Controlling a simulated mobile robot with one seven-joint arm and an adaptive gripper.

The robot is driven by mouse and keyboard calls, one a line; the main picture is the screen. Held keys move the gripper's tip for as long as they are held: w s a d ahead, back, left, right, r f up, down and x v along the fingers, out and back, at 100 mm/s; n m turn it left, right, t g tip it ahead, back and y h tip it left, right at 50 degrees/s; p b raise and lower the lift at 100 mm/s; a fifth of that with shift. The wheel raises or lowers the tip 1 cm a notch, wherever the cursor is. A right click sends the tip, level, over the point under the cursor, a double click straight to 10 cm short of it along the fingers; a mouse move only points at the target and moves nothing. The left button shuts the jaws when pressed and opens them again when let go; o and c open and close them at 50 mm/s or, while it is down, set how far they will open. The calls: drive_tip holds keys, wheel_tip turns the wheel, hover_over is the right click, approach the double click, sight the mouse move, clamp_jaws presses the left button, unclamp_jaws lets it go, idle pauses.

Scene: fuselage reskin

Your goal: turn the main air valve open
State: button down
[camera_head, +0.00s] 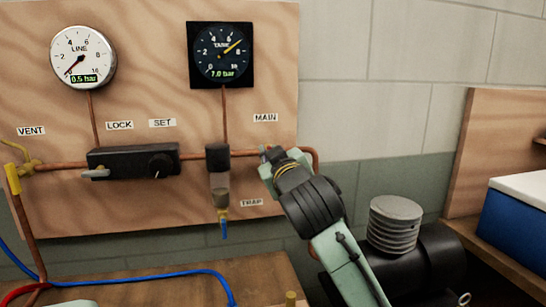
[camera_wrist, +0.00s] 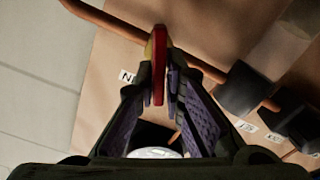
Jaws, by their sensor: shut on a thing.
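The main air valve shows in the wrist view as a red handle (camera_wrist: 160,68) on the copper pipe (camera_wrist: 207,68). My gripper (camera_wrist: 160,85) is shut on the red handle, with a finger on each side of it. In the head view my gripper (camera_head: 268,158) is at the pipe just below the MAIN label (camera_head: 265,118); there the arm and gripper hide most of the valve. The tank gauge (camera_head: 222,55) reads 7.0 bar and the line gauge (camera_head: 83,57) reads 0.5 bar.
A black regulator block (camera_head: 132,161) with a SET knob and a LOCK lever sits left on the wooden panel. The water trap (camera_head: 219,185) hangs close left of my gripper. A yellow vent valve (camera_head: 28,160) is at far left. A compressor (camera_head: 415,255) stands lower right.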

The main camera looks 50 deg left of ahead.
drive_tip(key=n, duration=0.2)
drive_tip(key=n+b, duration=0.1)
drive_tip(key=n, duration=0.3)
drive_tip(key=shift+s+f, duration=0.15)
drive_tip(key=shift+f, duration=0.1)
drive_tip(key=n, duration=0.2)
drive_tip(key=n+b, duration=0.1)
drive_tip(key=n, duration=0.3)
drive_tip(key=shift+s+a+f+n, duration=0.1)
drive_tip(key=shift+f+n, duration=0.15)
drive_tip(key=shift+n, duration=0.05)
drive_tip(key=c, duration=1.7)
unclamp_jaws()
drive_tip(key=shift+f, duration=0.1)
drive_tip(key=v, duration=1.2)
drive_tip(key=shift+s, duration=0.1)
